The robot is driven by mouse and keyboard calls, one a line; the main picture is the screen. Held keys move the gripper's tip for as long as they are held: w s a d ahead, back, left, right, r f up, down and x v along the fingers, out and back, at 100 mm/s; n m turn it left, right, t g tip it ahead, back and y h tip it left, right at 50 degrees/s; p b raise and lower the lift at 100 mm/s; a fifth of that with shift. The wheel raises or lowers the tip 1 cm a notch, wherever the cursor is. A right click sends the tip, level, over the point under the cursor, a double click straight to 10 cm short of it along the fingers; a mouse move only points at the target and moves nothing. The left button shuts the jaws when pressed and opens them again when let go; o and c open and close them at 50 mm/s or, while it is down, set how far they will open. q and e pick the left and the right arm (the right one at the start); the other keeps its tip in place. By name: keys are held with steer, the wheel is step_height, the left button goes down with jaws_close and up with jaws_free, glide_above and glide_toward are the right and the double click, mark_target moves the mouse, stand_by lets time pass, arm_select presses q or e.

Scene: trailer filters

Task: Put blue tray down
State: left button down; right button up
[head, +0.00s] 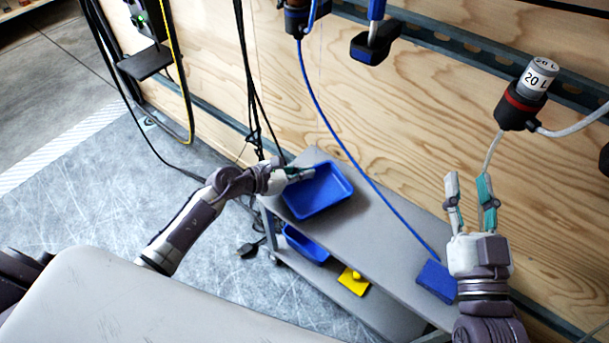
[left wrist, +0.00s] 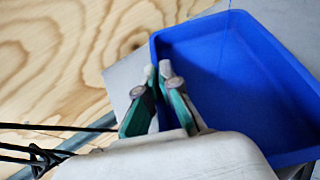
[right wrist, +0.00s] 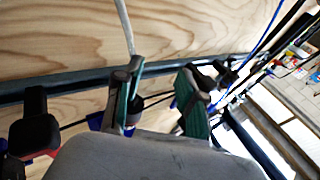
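The blue tray (head: 318,190) is at the left end of the grey cart's top shelf (head: 385,232) in the head view. It looks empty. My left gripper (head: 304,174) is at the tray's left rim. In the left wrist view the fingers (left wrist: 158,72) are close together with the tray's edge (left wrist: 235,75) at them, so they look shut on the rim. Whether the tray's bottom rests fully on the shelf is hard to tell. My right gripper (head: 468,180) is raised in front of the wooden wall, its fingers apart and empty; they also show apart in the right wrist view (right wrist: 158,85).
A second blue tray (head: 306,245) and a yellow item (head: 353,281) are on the cart's lower shelf. A blue block (head: 436,281) is on the top shelf's right end. A grey 20 L cylinder (head: 538,76) in a holder, hoses and cables hang by the wooden wall.

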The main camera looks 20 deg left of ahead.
arm_select(q)
steer(key=shift+f, duration=0.2)
arm_select(e)
steer(key=shift+s+r+t, duration=0.15)
steer(key=shift+r+t, duration=0.25)
steer(key=shift+r, duration=0.15)
arm_select(q)
steer(key=c, duration=1.8)
jaws_free()
steer(key=shift+f, duration=0.15)
steer(key=shift+c, duration=0.2)
steer(key=o, duration=0.5)
arm_select(e)
steer(key=shift+s+r+t, duration=0.1)
steer(key=shift+r+t, duration=0.2)
steer(key=shift+r, duration=0.05)
